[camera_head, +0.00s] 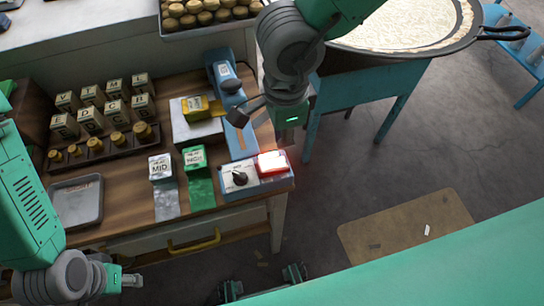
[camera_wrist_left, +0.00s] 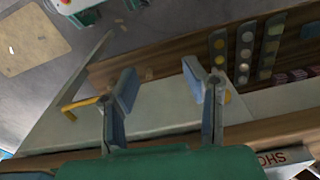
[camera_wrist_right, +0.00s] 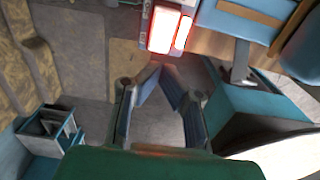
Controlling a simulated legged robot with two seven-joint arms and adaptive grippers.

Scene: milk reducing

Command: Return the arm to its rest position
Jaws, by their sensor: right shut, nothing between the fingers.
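My right arm comes down from the top of the head view. Its gripper (camera_head: 286,138) hangs in the air near the front right corner of the wooden bench. In the right wrist view its fingertips (camera_wrist_right: 162,72) meet, with nothing between them, and a red-lit box (camera_wrist_right: 163,28) shows beyond them. My left gripper (camera_head: 134,280) is low at the left, in front of the bench's drawer. In the left wrist view its fingers (camera_wrist_left: 158,80) are spread and empty.
The wooden bench (camera_head: 130,205) carries a grey tray (camera_head: 78,203), stamped blocks, a green NGII block (camera_head: 194,158), a MID block (camera_head: 160,167), a dial box (camera_head: 238,177) and the red-lit box (camera_head: 272,163). A large pan (camera_head: 400,28) stands at the back right. Floor at right is open.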

